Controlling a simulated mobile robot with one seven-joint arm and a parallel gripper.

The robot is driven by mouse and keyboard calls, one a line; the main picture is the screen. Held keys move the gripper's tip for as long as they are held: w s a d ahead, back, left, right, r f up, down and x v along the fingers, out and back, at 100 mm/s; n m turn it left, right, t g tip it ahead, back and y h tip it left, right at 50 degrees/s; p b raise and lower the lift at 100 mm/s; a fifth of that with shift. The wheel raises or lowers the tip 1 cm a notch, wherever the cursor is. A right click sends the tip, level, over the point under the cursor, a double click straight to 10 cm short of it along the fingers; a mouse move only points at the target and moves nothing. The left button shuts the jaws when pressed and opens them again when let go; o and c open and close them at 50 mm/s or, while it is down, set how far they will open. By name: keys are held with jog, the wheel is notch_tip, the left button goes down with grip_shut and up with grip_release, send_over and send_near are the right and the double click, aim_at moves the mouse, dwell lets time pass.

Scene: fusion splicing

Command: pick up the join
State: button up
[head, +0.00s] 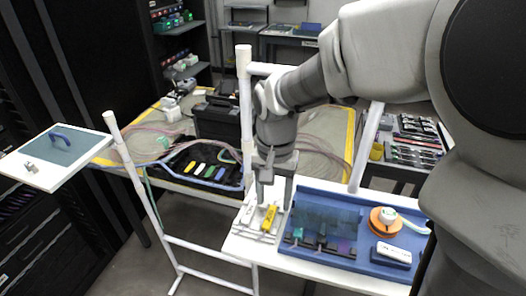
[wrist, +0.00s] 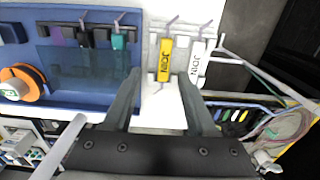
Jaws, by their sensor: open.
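A yellow block marked JOIN (wrist: 166,58) lies on a white holder (wrist: 153,30) in the wrist view. A white block with the same kind of lettering (wrist: 196,62) lies just right of it. In the head view the yellow block (head: 269,219) and the white block (head: 249,214) are on the holder at the left end of the white table. My gripper (head: 274,204) is open and empty, above the holder. In the wrist view the fingers of my gripper (wrist: 158,80) point toward the yellow block, roughly either side of its near end. I cannot tell any contact.
A blue station (head: 320,261) with a clear bluish cover stands right of the holder, bearing an orange spool (head: 383,221) and a white labelled box (head: 393,252). White posts (head: 245,110) rise close to my arm. A white tray with a blue handle (head: 62,160) is at far left.

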aim_at(270, 216)
jog(key=f, duration=0.5)
jog(key=shift+a, duration=0.4)
jog(key=shift+r, duration=0.1)
grip_shut()
